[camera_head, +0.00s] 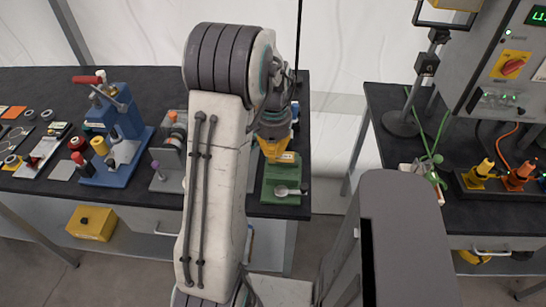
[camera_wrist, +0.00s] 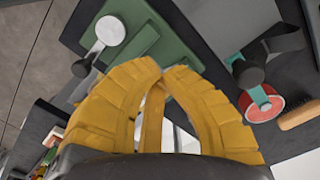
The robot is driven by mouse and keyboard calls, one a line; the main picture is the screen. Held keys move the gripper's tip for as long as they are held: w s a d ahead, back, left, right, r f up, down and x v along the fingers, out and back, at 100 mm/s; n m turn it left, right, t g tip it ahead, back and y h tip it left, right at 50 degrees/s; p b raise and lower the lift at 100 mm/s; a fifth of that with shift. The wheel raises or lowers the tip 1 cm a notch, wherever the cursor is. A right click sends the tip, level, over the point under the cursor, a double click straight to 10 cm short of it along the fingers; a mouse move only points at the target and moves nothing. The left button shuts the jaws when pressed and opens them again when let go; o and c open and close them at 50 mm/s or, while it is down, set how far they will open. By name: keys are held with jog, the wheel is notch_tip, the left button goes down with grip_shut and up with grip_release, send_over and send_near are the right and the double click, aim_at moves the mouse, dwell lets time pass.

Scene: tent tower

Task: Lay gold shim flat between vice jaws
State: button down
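The green vice (camera_head: 284,183) stands at the right end of the left bench, with a pale round-ended handle at its front. In the wrist view the green vice (camera_wrist: 165,50) lies beyond my fingertips, with the handle's round end (camera_wrist: 110,30) at upper left. My gripper (camera_wrist: 164,70) has yellow ribbed fingers, and their tips meet or nearly meet over the vice. A narrow gold-brown strip shows between the fingers; I cannot tell whether it is the shim or part of a finger. A small yellow patch shows by my gripper (camera_head: 275,153) in the head view, too small to identify. The jaw gap is hidden.
A blue press (camera_head: 115,135) and a grey fixture (camera_head: 170,150) stand left of my arm. A red-rimmed round part (camera_wrist: 262,103) and a wooden-handled brush (camera_wrist: 300,115) lie right of the vice in the wrist view. The right bench (camera_head: 400,100) stands across a gap.

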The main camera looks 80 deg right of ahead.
jog(key=shift+d+f, duration=0.1)
jog(key=shift+d, duration=0.1)
jog(key=shift+a+f+p, duration=0.1)
jog(key=shift+f+p, duration=0.55)
jog(key=shift+p, duration=0.55)
jog(key=shift+f, duration=1.4)
jog(key=shift+f, duration=0.1)
jog(key=shift+f+b, duration=0.3)
jog(key=shift+f, duration=0.05)
jog(key=shift+f, duration=0.2)
jog(key=c, duration=1.4)
grip_release()
jog(key=shift+a+f, duration=0.1)
